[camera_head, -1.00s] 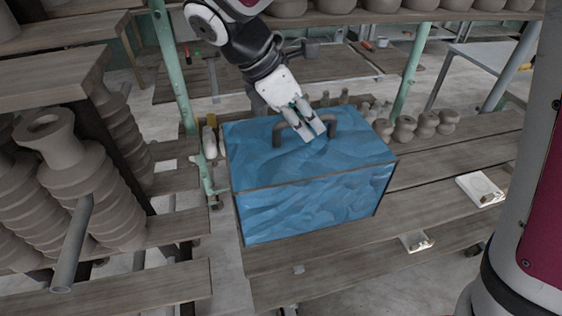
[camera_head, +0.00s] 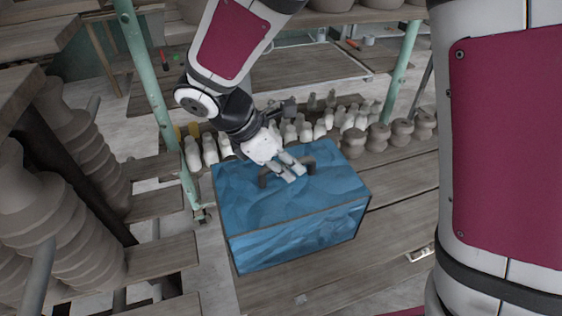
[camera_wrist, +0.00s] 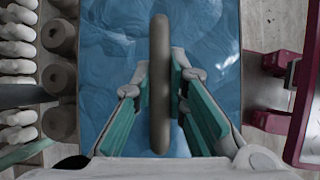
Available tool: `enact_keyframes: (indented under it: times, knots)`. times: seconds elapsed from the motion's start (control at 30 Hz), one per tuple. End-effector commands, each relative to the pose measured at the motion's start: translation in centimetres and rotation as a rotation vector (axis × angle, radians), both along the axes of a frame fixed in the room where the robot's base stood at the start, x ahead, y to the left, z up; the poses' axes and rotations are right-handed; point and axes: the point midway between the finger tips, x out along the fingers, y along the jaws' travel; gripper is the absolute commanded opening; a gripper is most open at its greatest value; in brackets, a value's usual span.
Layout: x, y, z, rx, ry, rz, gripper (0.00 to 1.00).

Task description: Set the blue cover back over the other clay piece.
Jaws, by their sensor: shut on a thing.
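The blue cover (camera_head: 295,205) is a box shape with a crumpled-looking blue surface, a dark edge and a dark grey bar handle (camera_head: 312,157) on top. It stands upright over the wooden planks at the middle of the head view. I cannot tell whether its lower edge touches them. My gripper (camera_head: 290,171) is shut on the handle, with one finger on each side. In the wrist view the handle (camera_wrist: 160,110) runs lengthwise between the fingers, over the cover's blue top (camera_wrist: 110,45). No clay piece shows under the cover; its inside is hidden.
Several pale clay pieces (camera_head: 210,149) stand in a row close behind the cover. Rounder brown-grey pots (camera_head: 401,133) stand behind it to the right. A green post (camera_head: 148,80) and stacked pots (camera_head: 65,200) are at left.

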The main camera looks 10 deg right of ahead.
Motion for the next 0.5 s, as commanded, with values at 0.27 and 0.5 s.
enact_keyframes:
  times: [0.27,0.5]
  knots:
    - [0.0,0.0,-2.3,-0.001,0.001,0.0,0.0]
    - [0.0,0.0,-5.2,-0.001,0.001,0.002,0.0]
